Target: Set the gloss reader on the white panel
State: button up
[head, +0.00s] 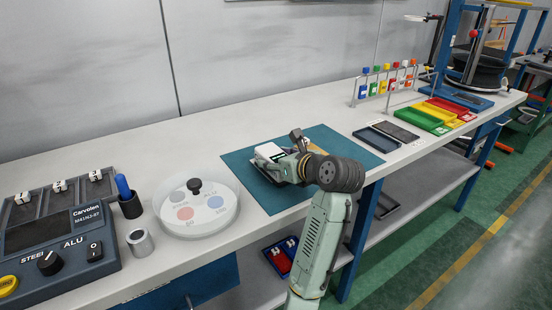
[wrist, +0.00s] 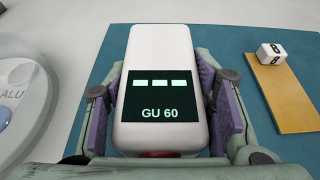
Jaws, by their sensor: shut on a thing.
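The gloss reader (wrist: 163,50) is a white block with rounded corners and a dark screen reading "GU 60". It also shows as a small white shape in the head view (head: 269,151). My gripper (wrist: 160,98) is shut on it, with a purple pad at each side. In the head view, my gripper (head: 277,162) is over the teal mat (head: 240,176). I cannot make out a white panel; the reader and gripper hide the mat under them. I cannot tell whether the reader touches anything below.
In the wrist view, a tan panel (wrist: 282,100) with a small marked white cube (wrist: 270,53) lies right of the reader. A round white tray (head: 202,222) stands left of the mat. A grey console (head: 62,240) and metal cup (head: 140,242) are farther left. Coloured bins (head: 440,116) are at right.

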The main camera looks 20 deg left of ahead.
jog(key=o, duration=1.4)
jog(key=shift+r, duration=0.1)
jog(key=shift+s+d+r, duration=0.1)
jog(key=shift+d+r, duration=0.1)
jog(key=b+v, duration=0.1)
jog(key=v, duration=1)
jog(key=shift+s+d+r, duration=0.1)
jog(key=shift+s+d, duration=0.1)
jog(key=shift+s, duration=0.05)
